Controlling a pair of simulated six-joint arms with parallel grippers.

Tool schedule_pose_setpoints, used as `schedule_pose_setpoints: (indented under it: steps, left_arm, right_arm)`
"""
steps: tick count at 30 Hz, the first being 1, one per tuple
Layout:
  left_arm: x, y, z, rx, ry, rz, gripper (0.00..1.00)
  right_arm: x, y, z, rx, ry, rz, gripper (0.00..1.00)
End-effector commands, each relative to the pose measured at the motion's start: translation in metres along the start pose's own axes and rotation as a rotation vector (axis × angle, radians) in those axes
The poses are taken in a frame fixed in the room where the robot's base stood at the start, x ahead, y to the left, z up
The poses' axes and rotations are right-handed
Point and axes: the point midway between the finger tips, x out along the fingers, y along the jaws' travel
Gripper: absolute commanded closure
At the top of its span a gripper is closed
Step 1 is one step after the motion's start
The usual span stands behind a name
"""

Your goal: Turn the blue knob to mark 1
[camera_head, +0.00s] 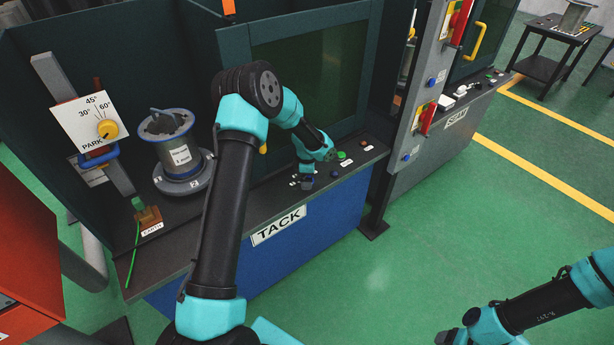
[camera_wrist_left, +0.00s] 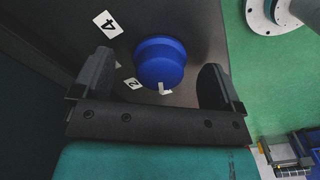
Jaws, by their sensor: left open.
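The blue knob (camera_wrist_left: 160,62) is a round cap on the dark panel in the left wrist view. White number labels lie around it: 1 (camera_wrist_left: 165,88) close to its near edge, 2 (camera_wrist_left: 133,84) to the lower left and 4 (camera_wrist_left: 108,24) to the upper left. No pointer on the knob can be made out. My left gripper (camera_wrist_left: 158,60) is open, with one finger on each side of the knob and visible gaps on both sides. In the head view my left arm reaches down to the TACK console (camera_head: 215,262).
On the TACK console, a green button (camera_head: 341,155) and a brown button (camera_head: 363,143) sit right of my left wrist. A flanged cylinder (camera_head: 178,155) stands on the left. A grey post (camera_head: 405,125) with red handles rises to the right. Green floor is free in front.

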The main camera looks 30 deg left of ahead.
Motion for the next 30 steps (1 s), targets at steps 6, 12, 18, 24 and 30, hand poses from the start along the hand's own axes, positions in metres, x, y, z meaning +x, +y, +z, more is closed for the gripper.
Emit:
schedule_pose_setpoints:
  steps: [6, 12, 18, 24, 30]
  left_arm:
    - [-0.012, 0.000, 0.000, 0.001, 0.000, 0.001, 0.08]
    - [-0.024, 0.000, 0.000, -0.001, -0.001, 0.001, 0.08]
    - [-0.037, 0.000, 0.000, 0.001, 0.000, 0.001, 0.08]
    - [-0.049, 0.000, 0.000, 0.000, -0.001, 0.001, 0.08]
    - [-0.059, 0.000, 0.000, 0.000, 0.000, 0.001, 0.08]
  right_arm:
    - [0.000, 0.000, 0.000, 0.000, 0.000, 0.000, 0.32]
    - [0.000, 0.000, 0.000, 0.000, 0.000, 0.000, 0.32]
    - [0.000, 0.000, 0.000, 0.000, 0.000, 0.000, 0.32]
    - [0.000, 0.000, 0.000, 0.000, 0.000, 0.000, 0.32]
    - [0.000, 0.000, 0.000, 0.000, 0.000, 0.000, 0.32]
